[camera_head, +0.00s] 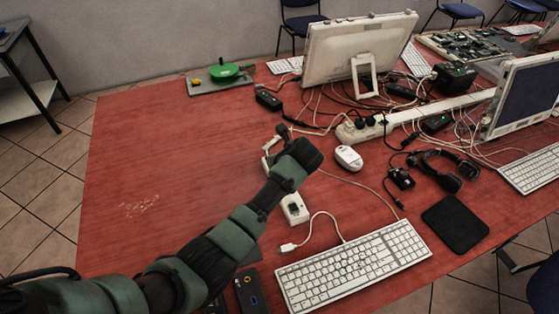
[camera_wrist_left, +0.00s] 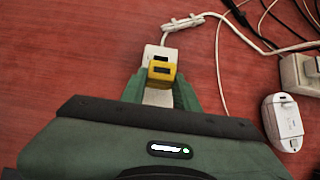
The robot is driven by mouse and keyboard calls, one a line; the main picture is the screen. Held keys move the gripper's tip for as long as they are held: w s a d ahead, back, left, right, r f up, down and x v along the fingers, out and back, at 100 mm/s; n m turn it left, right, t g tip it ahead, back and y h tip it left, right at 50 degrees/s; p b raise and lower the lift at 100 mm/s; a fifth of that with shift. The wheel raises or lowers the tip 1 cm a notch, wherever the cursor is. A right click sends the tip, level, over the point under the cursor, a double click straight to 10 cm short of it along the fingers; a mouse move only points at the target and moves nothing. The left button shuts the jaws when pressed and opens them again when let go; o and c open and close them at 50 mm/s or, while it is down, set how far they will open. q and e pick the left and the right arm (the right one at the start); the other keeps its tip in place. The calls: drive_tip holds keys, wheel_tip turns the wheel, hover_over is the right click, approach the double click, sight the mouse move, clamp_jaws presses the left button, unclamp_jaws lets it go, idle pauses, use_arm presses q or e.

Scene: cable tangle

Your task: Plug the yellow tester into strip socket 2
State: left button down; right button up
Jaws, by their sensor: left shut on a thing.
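The yellow tester (camera_wrist_left: 162,71) shows in the wrist view as a small yellow block with a dark face. It lies between the green fingers of my left gripper (camera_wrist_left: 160,84), which is shut on it. A white block (camera_wrist_left: 158,54) with a dark slot and a white cable sits just beyond the tester; I cannot tell whether they touch. The long white power strip (camera_head: 452,106) lies to the right of my gripper in the head view, and its near end (camera_wrist_left: 300,76) shows at the right of the wrist view. Socket 2 cannot be made out. My right gripper is out of view.
A white mouse (camera_head: 348,158) lies in front of the strip's near end. Cables and black adapters (camera_head: 436,123) crowd around the strip. A keyboard (camera_head: 353,266), a black pad (camera_head: 455,224) and a monitor (camera_head: 352,48) stand nearby. The table's left side is mostly clear.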

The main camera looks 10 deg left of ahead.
use_arm(q)
drive_tip(key=shift+s+f, duration=0.1)
drive_tip(key=shift+f, duration=1.1)
drive_tip(key=c, duration=1)
unclamp_jaws()
drive_tip(key=shift+o, duration=0.2)
drive_tip(key=v, duration=0.6)
drive_tip(key=shift+d+r, duration=0.1)
drive_tip(key=shift+r, duration=0.15)
drive_tip(key=shift+s+d+r, duration=0.25)
drive_tip(key=shift+s+r, duration=0.15)
drive_tip(key=shift+s, duration=0.05)
